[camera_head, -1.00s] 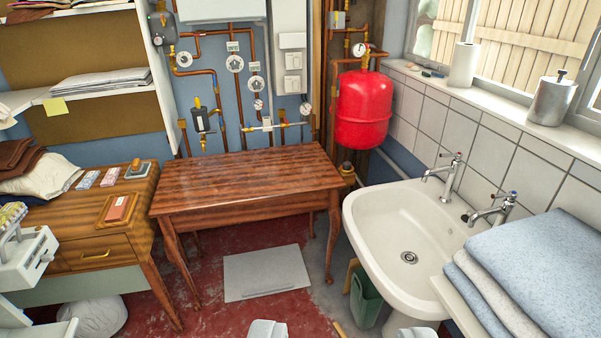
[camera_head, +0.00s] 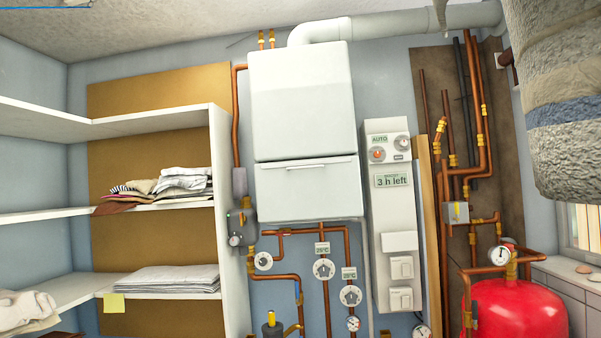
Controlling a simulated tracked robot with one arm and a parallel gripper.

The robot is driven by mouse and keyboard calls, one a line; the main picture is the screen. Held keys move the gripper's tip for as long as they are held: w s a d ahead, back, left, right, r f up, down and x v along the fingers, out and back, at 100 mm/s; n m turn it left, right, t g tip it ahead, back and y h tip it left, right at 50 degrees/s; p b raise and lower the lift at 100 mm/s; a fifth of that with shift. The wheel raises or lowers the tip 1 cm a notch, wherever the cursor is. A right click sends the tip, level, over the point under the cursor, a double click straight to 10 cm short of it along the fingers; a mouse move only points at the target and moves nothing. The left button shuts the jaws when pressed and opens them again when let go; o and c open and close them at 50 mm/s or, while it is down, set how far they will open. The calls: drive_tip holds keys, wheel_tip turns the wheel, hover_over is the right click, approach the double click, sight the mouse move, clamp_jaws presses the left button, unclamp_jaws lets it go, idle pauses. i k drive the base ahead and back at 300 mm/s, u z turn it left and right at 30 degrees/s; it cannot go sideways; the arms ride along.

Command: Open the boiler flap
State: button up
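The white boiler (camera_head: 302,105) hangs on the blue wall at the centre of the view, with a grey flue pipe leaving its top. Its lower front is the boiler flap (camera_head: 307,192), a white panel with a thin handle strip along its top edge. The flap looks shut. My gripper is not in view, so its distance from the flap and whether it is open cannot be seen.
A white control panel (camera_head: 388,215) stands right of the boiler. Copper pipes and dials (camera_head: 324,269) run below it. Shelves with folded linen (camera_head: 165,280) are at left, a red tank (camera_head: 515,310) at lower right. A large wrapped pipe (camera_head: 560,110) hangs at upper right.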

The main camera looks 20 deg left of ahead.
sight(329, 187)
drive_tip(key=u, duration=0.25)
drive_tip(key=i, duration=1.3)
drive_tip(key=u, duration=0.45)
drive_tip(key=i, duration=0.95)
drive_tip(key=u, duration=0.3)
